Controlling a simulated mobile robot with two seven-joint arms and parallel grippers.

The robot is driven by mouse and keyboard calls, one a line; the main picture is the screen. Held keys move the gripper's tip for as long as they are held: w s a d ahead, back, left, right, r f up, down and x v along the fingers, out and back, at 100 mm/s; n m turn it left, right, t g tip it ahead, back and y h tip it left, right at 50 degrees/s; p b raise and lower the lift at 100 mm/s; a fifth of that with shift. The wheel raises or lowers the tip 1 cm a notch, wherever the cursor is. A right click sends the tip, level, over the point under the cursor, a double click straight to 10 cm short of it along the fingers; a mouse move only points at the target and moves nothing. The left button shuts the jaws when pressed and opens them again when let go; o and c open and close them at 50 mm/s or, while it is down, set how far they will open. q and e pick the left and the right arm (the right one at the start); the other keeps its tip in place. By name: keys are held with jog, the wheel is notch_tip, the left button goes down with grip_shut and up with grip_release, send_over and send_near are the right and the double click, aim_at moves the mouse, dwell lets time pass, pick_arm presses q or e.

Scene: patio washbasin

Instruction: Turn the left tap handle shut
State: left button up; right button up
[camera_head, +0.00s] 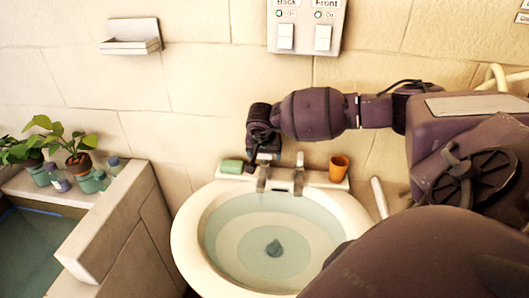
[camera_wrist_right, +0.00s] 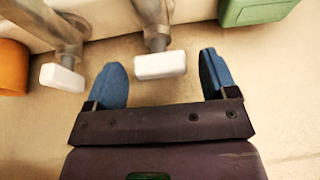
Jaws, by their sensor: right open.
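The left tap (camera_head: 262,178) stands at the back of the basin, on the side of the green soap, partly hidden under my right gripper (camera_head: 264,152). In the wrist view its white left handle (camera_wrist_right: 160,65) lies between the two blue fingertips of my right gripper (camera_wrist_right: 161,62). The fingers are open, with a gap visible on each side of the handle. The right tap (camera_head: 298,175) stands beside it, and its white handle (camera_wrist_right: 62,78) is outside the fingers in the wrist view. My left gripper is not in view.
The white basin (camera_head: 186,245) holds water. A green block like soap (camera_head: 231,166) and an orange cup (camera_head: 339,168) stand on its back ledge. A switch panel (camera_head: 306,28) and a small shelf (camera_head: 130,45) are on the wall. Potted plants (camera_head: 78,160) stand at left.

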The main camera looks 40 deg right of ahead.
jog(key=c, duration=0.9)
jog(key=shift+c, duration=0.2)
